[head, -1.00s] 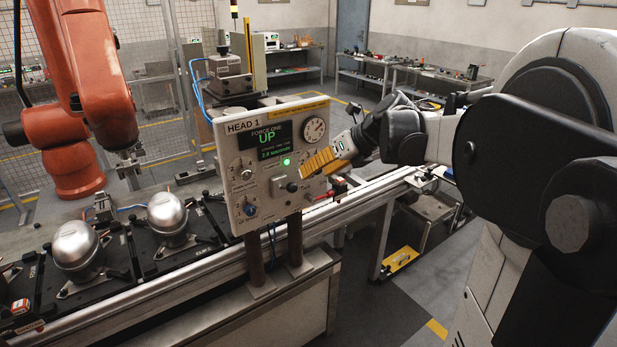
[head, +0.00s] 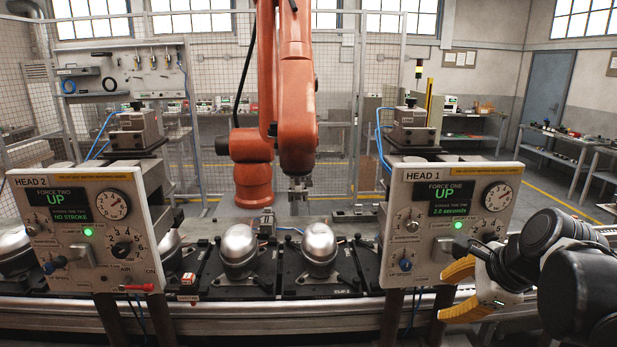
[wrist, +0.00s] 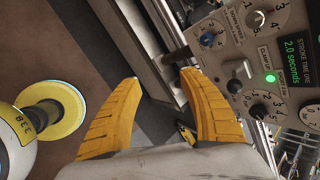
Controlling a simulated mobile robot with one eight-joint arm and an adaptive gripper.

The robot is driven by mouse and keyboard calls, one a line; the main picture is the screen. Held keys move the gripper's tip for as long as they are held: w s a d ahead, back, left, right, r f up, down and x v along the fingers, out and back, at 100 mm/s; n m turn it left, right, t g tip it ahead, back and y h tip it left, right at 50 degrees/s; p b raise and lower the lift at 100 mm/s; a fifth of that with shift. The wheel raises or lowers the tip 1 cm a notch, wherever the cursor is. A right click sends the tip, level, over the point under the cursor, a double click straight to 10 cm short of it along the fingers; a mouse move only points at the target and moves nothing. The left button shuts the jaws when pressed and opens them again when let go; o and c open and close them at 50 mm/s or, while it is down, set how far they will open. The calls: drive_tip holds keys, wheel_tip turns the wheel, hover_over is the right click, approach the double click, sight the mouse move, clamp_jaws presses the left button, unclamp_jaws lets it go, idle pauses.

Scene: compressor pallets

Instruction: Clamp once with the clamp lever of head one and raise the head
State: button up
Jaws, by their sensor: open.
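The head one panel (head: 447,190) stands at the right in the head view. Its screen (head: 453,197) reads FORCE ONE UP and 2.0 seconds, and its green lamp (head: 458,224) is lit. A lever with a dark knob, probably the clamp lever (head: 445,248), sits on the panel's lower middle. It also shows in the wrist view (wrist: 237,77). My gripper (head: 441,297) is by the panel's lower right corner, its yellow fingers apart and empty. In the wrist view my gripper (wrist: 160,79) is left of the panel, apart from the lever. My gripper hides part of the panel's right side.
The head two panel (head: 82,230) stands at the left, reading UP and NO STROKE. Silver compressor shells (head: 239,247) sit on black pallets (head: 225,290) along the conveyor. An orange robot arm (head: 295,100) hangs behind it. A yellow round object (wrist: 55,112) shows at lower left in the wrist view.

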drive_tip(key=s+a+f+n+h+b, duration=0.2)
drive_tip(key=s+a+f+n+b, duration=0.3)
drive_tip(key=n, duration=1.6)
drive_tip(key=s+a+f, duration=0.3)
drive_tip(key=s+f, duration=0.4)
drive_tip(key=shift+s+a+f, duration=0.1)
